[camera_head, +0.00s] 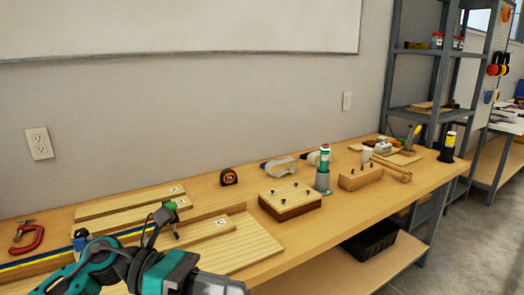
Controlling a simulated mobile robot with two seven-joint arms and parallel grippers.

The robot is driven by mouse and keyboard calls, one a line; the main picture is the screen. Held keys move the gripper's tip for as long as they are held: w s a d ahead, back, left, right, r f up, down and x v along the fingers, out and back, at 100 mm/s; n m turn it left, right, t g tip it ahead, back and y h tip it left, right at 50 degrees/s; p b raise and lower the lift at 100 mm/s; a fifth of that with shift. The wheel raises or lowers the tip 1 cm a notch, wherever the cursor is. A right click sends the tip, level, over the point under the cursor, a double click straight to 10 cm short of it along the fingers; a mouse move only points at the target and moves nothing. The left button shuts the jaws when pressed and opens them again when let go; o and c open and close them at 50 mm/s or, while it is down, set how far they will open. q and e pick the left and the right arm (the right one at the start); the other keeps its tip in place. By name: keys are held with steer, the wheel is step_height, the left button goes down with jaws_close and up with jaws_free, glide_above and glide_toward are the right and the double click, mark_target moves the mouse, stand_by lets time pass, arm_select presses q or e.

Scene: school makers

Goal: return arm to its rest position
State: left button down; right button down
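Part of my arm, with teal, black and grey links, shows at the bottom left, in front of the wooden workbench (385,204). It looks like my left arm. Thin dark parts stand up from it, over the boards behind. No pair of fingertips can be made out clearly, so I cannot tell whether the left gripper is open, shut or holding anything. My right arm and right gripper are not in view.
Wooden boards (215,246) and a red clamp (26,238) lie on the bench beyond my arm. A tape measure (229,177), a wooden block (290,203) and a green-and-white bottle (324,157) stand farther right. A black bin (369,241) sits on the lower shelf.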

arm_select(q)
steer(key=w+a+f+n+t+y, duration=0.25)
steer(key=n+t, duration=0.75)
steer(key=n, duration=0.5)
steer(key=w+a+f+n+t+y, duration=0.1)
steer(key=w+a+f+n+t, duration=0.15)
steer(key=n+t, duration=1)
steer(key=s+a+f+n+g+y+p, duration=0.1)
steer(key=s+a+f+n+g+y, duration=0.1)
steer(key=f+n+y, duration=0.35)
steer(key=s+a+f+n+g+y, duration=0.2)
steer(key=f+n+g, duration=0.1)
steer(key=f+n, duration=0.4)
steer(key=s+a+f+n+g+y, duration=0.3)
steer(key=s+f+n+g, duration=0.1)
steer(key=s+f+n, duration=0.4)
step_height(320, 180, down, 2)
steer(key=shift+s+a+f+n+g, duration=0.1)
steer(key=shift+s+a+n+g, duration=0.1)
steer(key=shift+s+n+g, duration=0.4)
